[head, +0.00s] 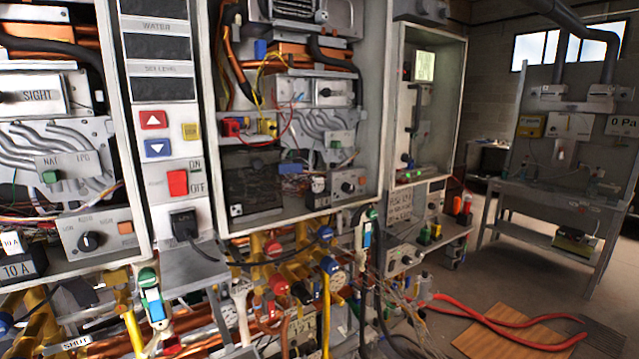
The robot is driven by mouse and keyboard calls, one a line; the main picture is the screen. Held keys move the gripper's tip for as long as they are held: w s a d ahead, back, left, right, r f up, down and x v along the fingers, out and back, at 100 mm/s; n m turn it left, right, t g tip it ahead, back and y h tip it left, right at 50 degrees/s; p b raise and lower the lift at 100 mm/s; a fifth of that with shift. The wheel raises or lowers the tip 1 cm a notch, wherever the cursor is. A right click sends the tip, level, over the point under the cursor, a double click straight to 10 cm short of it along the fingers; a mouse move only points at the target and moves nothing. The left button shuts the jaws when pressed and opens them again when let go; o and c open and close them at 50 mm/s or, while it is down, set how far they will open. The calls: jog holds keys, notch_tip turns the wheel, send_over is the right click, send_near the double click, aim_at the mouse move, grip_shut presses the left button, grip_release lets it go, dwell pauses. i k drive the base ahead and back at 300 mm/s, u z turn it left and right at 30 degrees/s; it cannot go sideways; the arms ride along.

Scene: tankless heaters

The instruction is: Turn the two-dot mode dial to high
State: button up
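A black mode dial (88,241) sits on a grey panel at the lower left, in the nearest open heater. Small lettering stands around it; its pointer direction is too small to tell surely. A similar, smaller dark dial (348,187) sits on a grey box low in the middle open heater. Another dark knob (407,260) shows on a panel lower right of that. I cannot make out two dots beside any of these dials. My gripper is not in view.
A control column (165,130) with a red rocker switch (177,183) stands between the two nearer heaters. Pipes, valves and a dark cable crowd the space below. A third open cabinet (425,100) stands farther right. Red hoses (490,320) lie on the floor near a metal bench (548,195).

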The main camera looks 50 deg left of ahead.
aim_at(349, 189)
jog(key=u, duration=1)
jog(key=i, duration=0.95)
jog(key=u, duration=1.2)
jog(key=i, duration=0.2)
jog(key=u, duration=0.25)
